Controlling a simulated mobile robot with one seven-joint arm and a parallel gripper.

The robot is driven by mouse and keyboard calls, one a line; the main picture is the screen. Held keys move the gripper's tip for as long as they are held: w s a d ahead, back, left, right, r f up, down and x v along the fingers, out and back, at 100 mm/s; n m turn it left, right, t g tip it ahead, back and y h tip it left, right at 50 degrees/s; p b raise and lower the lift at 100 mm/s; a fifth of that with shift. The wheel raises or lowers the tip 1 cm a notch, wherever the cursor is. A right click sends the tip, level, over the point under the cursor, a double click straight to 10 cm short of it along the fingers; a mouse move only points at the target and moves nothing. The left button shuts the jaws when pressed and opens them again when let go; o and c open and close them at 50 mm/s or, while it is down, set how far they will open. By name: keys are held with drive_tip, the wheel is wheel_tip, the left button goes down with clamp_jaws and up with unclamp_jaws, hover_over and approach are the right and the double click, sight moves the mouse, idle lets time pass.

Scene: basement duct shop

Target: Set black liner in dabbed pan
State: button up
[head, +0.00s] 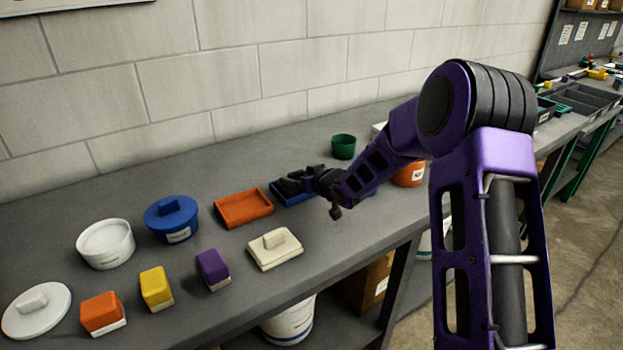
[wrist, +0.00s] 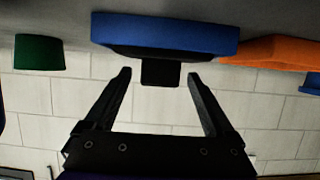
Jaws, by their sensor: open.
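A black block-like piece (wrist: 160,73) stands up from a blue tray (wrist: 170,30) in the wrist view, which shows the scene upside down; I take it for the black liner's grip, but its lower part is hidden. My gripper (wrist: 162,76) is open, with one finger on each side of the black piece and gaps between. In the head view my gripper (head: 284,186) is over the blue tray (head: 298,199), hiding much of it. An orange pan (head: 244,207) lies just left of it. I cannot see dabs in any pan.
A cream knobbed lid (head: 276,250) and purple (head: 211,266), yellow (head: 155,285) and orange (head: 102,311) blocks line the front. A white tub (head: 105,245), blue lidded tub (head: 170,220) and white lid (head: 37,310) are left. A green cup (head: 343,147) is behind; an orange pot (head: 408,174) is right.

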drive_tip(key=v, duration=1)
drive_tip(key=shift+s+d+p, duration=0.1)
drive_tip(key=shift+p, duration=0.3)
